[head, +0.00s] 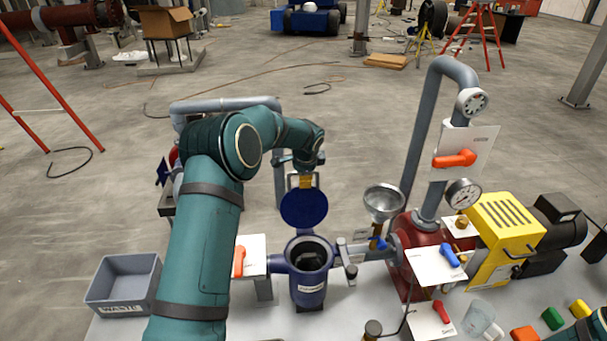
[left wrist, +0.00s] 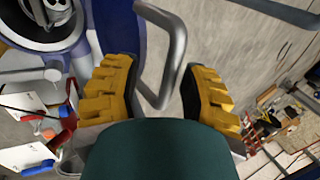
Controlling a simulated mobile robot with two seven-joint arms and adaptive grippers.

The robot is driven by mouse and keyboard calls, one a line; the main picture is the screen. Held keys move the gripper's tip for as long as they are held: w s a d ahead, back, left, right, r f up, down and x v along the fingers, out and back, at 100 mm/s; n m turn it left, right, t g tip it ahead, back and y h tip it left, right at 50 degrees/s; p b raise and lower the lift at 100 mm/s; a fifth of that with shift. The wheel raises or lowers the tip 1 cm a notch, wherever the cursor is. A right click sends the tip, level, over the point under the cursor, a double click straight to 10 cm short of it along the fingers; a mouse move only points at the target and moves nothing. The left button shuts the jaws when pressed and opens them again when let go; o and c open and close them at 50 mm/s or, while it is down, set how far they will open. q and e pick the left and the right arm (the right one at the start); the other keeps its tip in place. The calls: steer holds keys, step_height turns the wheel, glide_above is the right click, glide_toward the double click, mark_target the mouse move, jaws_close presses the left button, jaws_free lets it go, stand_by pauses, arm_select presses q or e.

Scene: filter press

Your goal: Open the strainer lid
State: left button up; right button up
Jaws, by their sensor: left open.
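The blue strainer (head: 309,285) stands on the bench with its round mouth uncovered and its dark inside showing. Its blue lid (head: 304,208) stands raised, roughly upright, at the far side of the mouth. My left gripper (head: 305,182) is at the top of the lid. In the left wrist view the gripper (left wrist: 158,92) has its yellow fingers apart. The lid's grey metal handle loop (left wrist: 178,45) reaches into the gap between them, and neither finger visibly grips it. The strainer mouth (left wrist: 45,22) shows at the upper left there.
A grey waste bin (head: 124,286) stands left of the strainer. An orange-handled valve (head: 239,262) is beside it. A metal funnel (head: 384,201), a red pump (head: 418,250) and a tall grey pipe (head: 416,140) stand to the right. The floor beyond the lid is open.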

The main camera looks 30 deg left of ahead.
arm_select(q)
steer(key=v, duration=1.2)
